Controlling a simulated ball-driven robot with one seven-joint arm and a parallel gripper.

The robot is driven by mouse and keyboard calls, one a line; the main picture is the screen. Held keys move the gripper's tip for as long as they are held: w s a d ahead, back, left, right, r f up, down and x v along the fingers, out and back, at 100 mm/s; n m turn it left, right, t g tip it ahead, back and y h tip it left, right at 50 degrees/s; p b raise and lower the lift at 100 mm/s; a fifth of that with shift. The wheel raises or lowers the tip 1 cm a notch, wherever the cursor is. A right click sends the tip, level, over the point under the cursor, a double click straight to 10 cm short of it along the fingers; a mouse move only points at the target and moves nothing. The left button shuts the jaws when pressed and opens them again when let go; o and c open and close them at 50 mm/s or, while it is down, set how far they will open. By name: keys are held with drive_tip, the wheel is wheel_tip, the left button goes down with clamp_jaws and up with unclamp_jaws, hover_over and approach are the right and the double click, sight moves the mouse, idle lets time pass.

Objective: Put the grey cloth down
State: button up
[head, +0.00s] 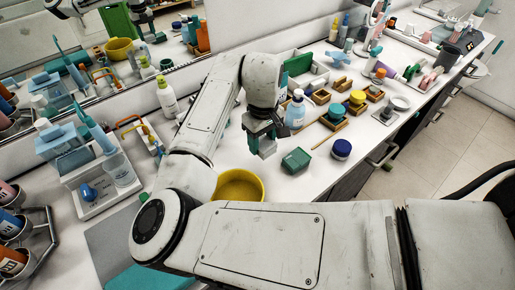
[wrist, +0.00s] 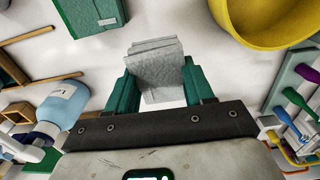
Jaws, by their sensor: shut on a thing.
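The grey cloth (wrist: 156,66) is a small folded stack with several layers showing. It sits between the two green fingers of my gripper (wrist: 158,88), which is shut on it. In the head view the cloth (head: 267,149) hangs under my gripper (head: 262,134), above the white vanity top (head: 225,160). I cannot tell how high above the surface it is. The parts of the cloth between the fingers are partly hidden.
A yellow bowl (head: 240,184) is close by, partly behind my arm. A green box (head: 296,160) and a blue-lidded jar (head: 341,149) are to the right. A pale blue bottle (head: 295,110) and wooden trays (head: 333,117) stand beyond. White surface shows between them.

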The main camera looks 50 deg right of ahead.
sight(257, 158)
drive_tip(key=shift+w+f, duration=0.8)
drive_tip(key=shift+f, duration=1.65)
drive_tip(key=shift+f, duration=0.2)
drive_tip(key=o, duration=0.9)
drive_tip(key=shift+o, duration=0.2)
drive_tip(key=shift+r, duration=0.1)
wheel_tip(257, 158, up, 12)
drive_tip(key=shift+r, duration=0.15)
